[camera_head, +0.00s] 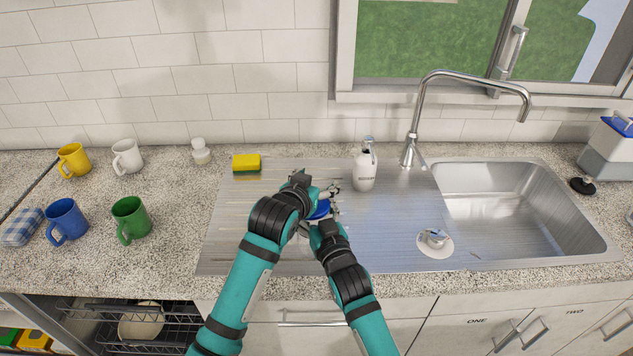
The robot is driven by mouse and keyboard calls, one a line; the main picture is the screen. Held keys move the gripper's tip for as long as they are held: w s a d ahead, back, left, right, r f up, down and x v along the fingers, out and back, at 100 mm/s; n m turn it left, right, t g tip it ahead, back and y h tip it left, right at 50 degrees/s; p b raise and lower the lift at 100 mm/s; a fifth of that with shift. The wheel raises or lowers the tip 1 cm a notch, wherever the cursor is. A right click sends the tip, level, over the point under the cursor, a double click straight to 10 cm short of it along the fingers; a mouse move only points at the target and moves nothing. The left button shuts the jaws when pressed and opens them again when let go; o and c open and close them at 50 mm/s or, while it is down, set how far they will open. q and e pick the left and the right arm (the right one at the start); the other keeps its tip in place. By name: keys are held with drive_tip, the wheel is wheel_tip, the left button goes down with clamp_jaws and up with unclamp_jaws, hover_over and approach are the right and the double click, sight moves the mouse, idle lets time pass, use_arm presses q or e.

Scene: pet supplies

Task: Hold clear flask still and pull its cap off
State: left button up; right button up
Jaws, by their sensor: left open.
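A blue piece (320,209) shows between my two grippers over the steel drainboard. It may be the flask's cap, but I cannot tell for sure. The clear body of the flask is not distinguishable; my wrists cover that spot. My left gripper (329,191) is open, just above and behind the blue piece. My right gripper (333,211) is close beside the blue piece on its right, mostly hidden by its own wrist, so its jaws cannot be read.
A white soap bottle (364,172) stands just right of my grippers. A yellow sponge (246,163) and a small white jar (201,152) are behind left. Several mugs stand on the left counter. The sink (520,210) and tall faucet (415,120) are at the right.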

use_arm(q)
drive_tip(key=o, duration=0.6)
drive_tip(key=shift+r, duration=0.1)
drive_tip(key=v, duration=1.2)
drive_tip(key=shift+s, duration=0.1)
use_arm(e)
drive_tip(key=o, duration=1.8)
drive_tip(key=shift+o, duration=0.2)
